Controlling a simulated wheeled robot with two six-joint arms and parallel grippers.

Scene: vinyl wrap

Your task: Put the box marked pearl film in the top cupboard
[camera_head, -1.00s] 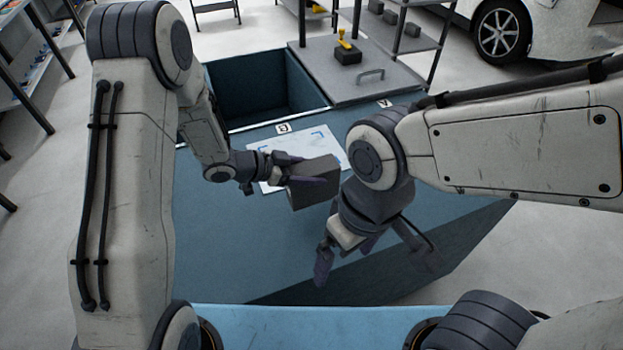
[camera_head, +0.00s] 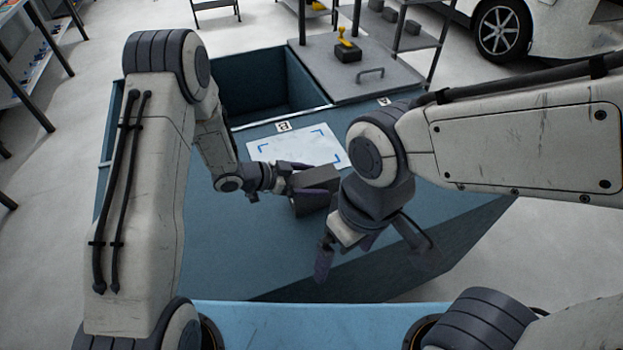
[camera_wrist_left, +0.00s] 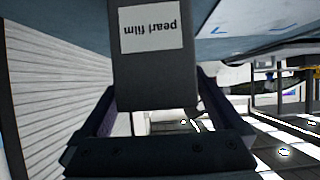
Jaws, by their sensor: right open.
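The grey box marked pearl film (camera_head: 317,190) is held by my left gripper (camera_head: 292,180) over the blue worktop, just in front of the white marked sheet. In the left wrist view the box (camera_wrist_left: 155,80) sits between both fingers (camera_wrist_left: 165,125), its white label reading upside down. My right gripper (camera_head: 335,260) is open and empty, pointing down, nearer than the box and to its right. A dark slanted panel (camera_head: 385,270) lies below and beside it; I cannot tell whether it is a cupboard door. The top cupboard's inside is not clearly visible.
A white sheet with blue corner marks (camera_head: 300,147) lies on the blue worktop (camera_head: 230,240). Behind it are an open blue bin (camera_head: 262,90) and a grey lid with a handle (camera_head: 400,80). A dark block with a yellow knob (camera_head: 347,50) stands on the lid.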

